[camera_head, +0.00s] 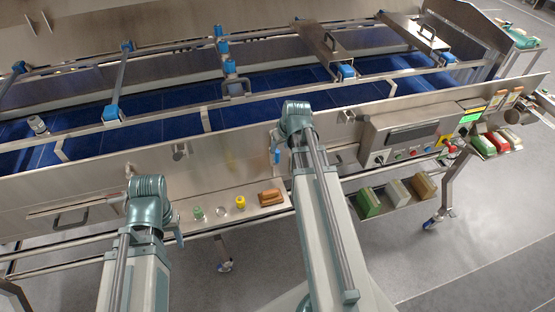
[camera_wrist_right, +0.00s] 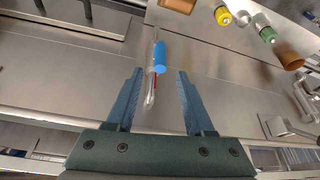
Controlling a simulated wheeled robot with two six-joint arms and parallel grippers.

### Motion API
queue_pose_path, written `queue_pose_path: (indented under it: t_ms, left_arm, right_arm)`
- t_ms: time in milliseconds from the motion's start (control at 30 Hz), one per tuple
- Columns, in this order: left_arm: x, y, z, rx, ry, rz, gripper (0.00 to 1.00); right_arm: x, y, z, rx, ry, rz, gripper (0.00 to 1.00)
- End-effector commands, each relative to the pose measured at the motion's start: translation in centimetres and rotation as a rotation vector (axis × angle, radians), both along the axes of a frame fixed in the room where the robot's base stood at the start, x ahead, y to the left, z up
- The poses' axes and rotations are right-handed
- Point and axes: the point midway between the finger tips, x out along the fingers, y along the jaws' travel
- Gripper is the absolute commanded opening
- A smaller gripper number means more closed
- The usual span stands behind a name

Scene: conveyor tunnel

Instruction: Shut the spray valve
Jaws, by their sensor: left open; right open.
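A lever with a blue grip (camera_wrist_right: 160,57) on a thin metal stem, which looks like the spray valve, shows in the right wrist view against the steel panel. It lies between and a little beyond the fingertips of my right gripper (camera_wrist_right: 155,75), which is open, with no clear contact. In the head view the blue grip (camera_head: 276,156) shows just left of my right wrist, and the right fingers are mostly hidden by the arm. My left gripper (camera_head: 150,190) is at the left, in front of the machine's lower panel; its fingers are mostly hidden. It holds nothing that I can see.
A blue conveyor belt (camera_head: 262,109) runs behind the steel front panel. A shelf below holds a yellow-capped bottle (camera_head: 240,202), a green-capped bottle (camera_head: 198,213) and a brown block (camera_head: 270,197). A control box (camera_head: 408,137) and bins of coloured blocks stand at the right.

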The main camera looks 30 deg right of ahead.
Motion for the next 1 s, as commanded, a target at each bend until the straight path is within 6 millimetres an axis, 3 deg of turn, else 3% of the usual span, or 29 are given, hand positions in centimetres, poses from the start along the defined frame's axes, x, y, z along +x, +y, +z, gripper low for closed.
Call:
queue_pose_path:
  t_ms: [33,300,700,1000]
  left_arm:
    - [0.0,0.0,-1.5,0.0,0.0,0.001,0.5]
    - [0.0,0.0,-4.7,-0.001,-0.002,0.002,0.5]
    - [0.0,0.0,-5.0,-0.001,-0.002,0.002,0.5]
    - [0.0,0.0,-5.0,-0.001,-0.002,0.002,0.5]
  right_arm:
    - [0.5,0.0,-1.5,0.0,0.0,0.001,0.53]
    - [1.9,-0.1,-4.7,0.0,0.0,0.001,0.53]
    - [2.1,-0.1,-5.0,0.0,0.0,0.0,0.53]
    - [2.1,-0.1,-5.0,0.0,0.0,0.0,0.0]
